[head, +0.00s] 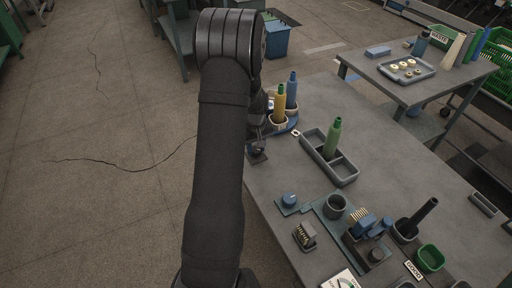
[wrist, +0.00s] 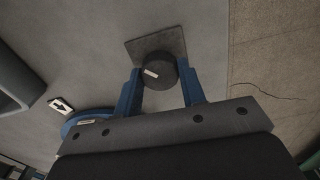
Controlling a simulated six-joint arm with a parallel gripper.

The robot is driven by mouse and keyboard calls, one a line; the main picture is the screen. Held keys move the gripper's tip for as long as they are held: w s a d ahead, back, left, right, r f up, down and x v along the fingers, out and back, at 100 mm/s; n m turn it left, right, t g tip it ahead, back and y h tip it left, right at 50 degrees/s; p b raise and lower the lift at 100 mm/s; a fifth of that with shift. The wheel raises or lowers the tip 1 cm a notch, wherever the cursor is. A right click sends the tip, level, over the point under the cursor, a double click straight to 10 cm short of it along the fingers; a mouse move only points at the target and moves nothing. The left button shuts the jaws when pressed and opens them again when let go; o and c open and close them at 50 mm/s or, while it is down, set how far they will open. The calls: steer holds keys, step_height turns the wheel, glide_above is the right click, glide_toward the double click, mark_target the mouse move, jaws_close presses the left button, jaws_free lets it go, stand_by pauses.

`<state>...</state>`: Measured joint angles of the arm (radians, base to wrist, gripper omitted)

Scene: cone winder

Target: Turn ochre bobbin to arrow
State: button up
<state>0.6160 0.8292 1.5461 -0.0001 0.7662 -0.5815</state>
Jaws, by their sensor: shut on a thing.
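The ochre bobbin (head: 279,104) stands upright in a pale cup on the blue turntable (head: 293,126), at the table's left edge in the head view. A blue bobbin (head: 291,86) stands behind it on the same turntable. A white tag with a black arrow (wrist: 61,105) lies beside the turntable's rim (wrist: 88,117) in the wrist view. My gripper (wrist: 160,82) has its blue fingers on either side of a black round knob (wrist: 160,66) with a white mark, on a square grey plate (wrist: 172,38). It is shut on the knob. The bobbins are outside the wrist view.
A grey divided tray (head: 343,168) with a green bobbin (head: 332,138) stands right of the turntable. A blue dial (head: 289,200), a dark cup (head: 334,206) and a green bin (head: 429,257) are nearer. The table's middle right is clear.

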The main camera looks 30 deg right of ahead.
mark_target(256, 149)
steer(key=shift+n, duration=0.9)
steer(key=o, duration=1)
step_height(256, 149, up, 17)
steer(key=shift+r, duration=0.2)
